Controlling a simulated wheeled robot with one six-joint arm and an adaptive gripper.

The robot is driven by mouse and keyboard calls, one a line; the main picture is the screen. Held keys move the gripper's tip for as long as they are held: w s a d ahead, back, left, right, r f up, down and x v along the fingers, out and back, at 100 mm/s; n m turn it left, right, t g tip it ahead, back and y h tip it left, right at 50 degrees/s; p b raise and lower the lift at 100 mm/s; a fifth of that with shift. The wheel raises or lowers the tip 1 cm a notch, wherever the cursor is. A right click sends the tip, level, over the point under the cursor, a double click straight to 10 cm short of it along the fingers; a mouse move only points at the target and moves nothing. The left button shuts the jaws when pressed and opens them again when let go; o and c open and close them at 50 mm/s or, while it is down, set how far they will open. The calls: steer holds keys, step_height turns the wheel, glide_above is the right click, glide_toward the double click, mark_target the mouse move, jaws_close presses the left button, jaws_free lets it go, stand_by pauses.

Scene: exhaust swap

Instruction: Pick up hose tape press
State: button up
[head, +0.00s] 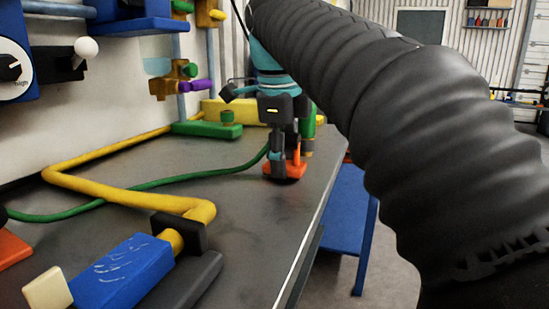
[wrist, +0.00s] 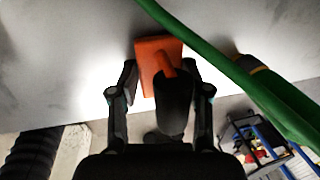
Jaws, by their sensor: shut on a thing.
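The hose tape press is an orange piece with a dark base, on the grey bench near its right edge in the head view (head: 296,168). In the wrist view its orange plate (wrist: 153,52) lies between my fingers, with a dark handle reaching back toward the camera. My gripper (head: 284,152) points down over it and is shut on it. In the wrist view, a finger of my gripper (wrist: 160,75) stands on each side of it. The press appears at the bench surface; I cannot tell whether it touches. My fingers hide part of it.
A green hose (head: 160,182) runs across the bench to the press area and passes close by in the wrist view (wrist: 235,70). A yellow pipe (head: 120,193) and blue block (head: 122,272) lie at left front. A green block (head: 205,129) stands behind. A blue cart (head: 347,210) is beyond the bench edge.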

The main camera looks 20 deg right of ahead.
step_height(320, 180, up, 4)
steer(key=shift+p, duration=0.7)
steer(key=s+d+r+p, duration=0.1)
steer(key=s+d+r, duration=0.5)
steer(key=s+d, duration=0.1)
steer(key=shift+s+d+r, duration=0.3)
steer(key=shift+s+d, duration=0.1)
steer(key=shift+d, duration=0.45)
